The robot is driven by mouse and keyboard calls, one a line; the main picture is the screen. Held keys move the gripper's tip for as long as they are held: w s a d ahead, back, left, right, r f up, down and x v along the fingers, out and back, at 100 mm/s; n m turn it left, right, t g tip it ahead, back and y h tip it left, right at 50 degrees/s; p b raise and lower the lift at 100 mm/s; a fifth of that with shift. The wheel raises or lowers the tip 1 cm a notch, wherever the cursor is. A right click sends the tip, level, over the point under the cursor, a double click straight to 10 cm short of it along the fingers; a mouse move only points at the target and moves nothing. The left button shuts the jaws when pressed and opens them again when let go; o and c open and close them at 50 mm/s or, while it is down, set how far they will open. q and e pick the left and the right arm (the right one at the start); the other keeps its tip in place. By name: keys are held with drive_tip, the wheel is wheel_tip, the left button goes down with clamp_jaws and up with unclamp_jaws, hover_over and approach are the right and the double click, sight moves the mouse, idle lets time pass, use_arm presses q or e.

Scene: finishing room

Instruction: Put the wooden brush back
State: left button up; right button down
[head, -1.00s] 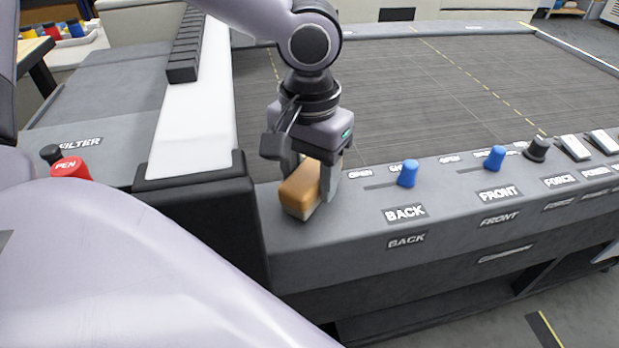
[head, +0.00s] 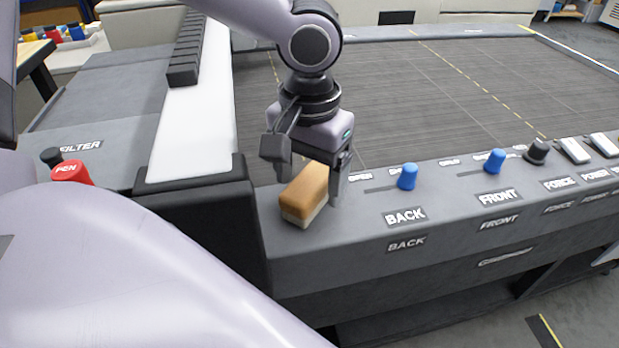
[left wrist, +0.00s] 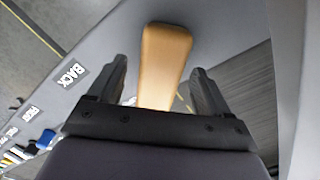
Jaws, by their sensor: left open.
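The wooden brush (head: 304,194), a tan block with a pale lower layer, lies on the grey front ledge (head: 345,232) of the table, left of the BACK label. My left gripper (head: 312,184) is just above it, fingers open on either side of the brush and apart from it. In the left wrist view the brush (left wrist: 164,62) extends between the two spread fingers (left wrist: 160,95), with gaps on both sides. The brush's underside is hidden. My right gripper is not in view.
Blue knobs (head: 407,175) and (head: 495,161) stand on the ledge to the right, with a black knob (head: 537,151) beyond. A raised black end block (head: 200,215) borders the ledge on the left. The dark slatted bed (head: 400,90) behind is clear.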

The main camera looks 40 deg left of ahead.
sight(310, 181)
use_arm(q)
wheel_tip(310, 181, up, 11)
drive_tip(key=p, duration=0.1)
drive_tip(key=shift+p, duration=0.3)
drive_tip(key=shift+s, duration=0.1)
idle(0.3)
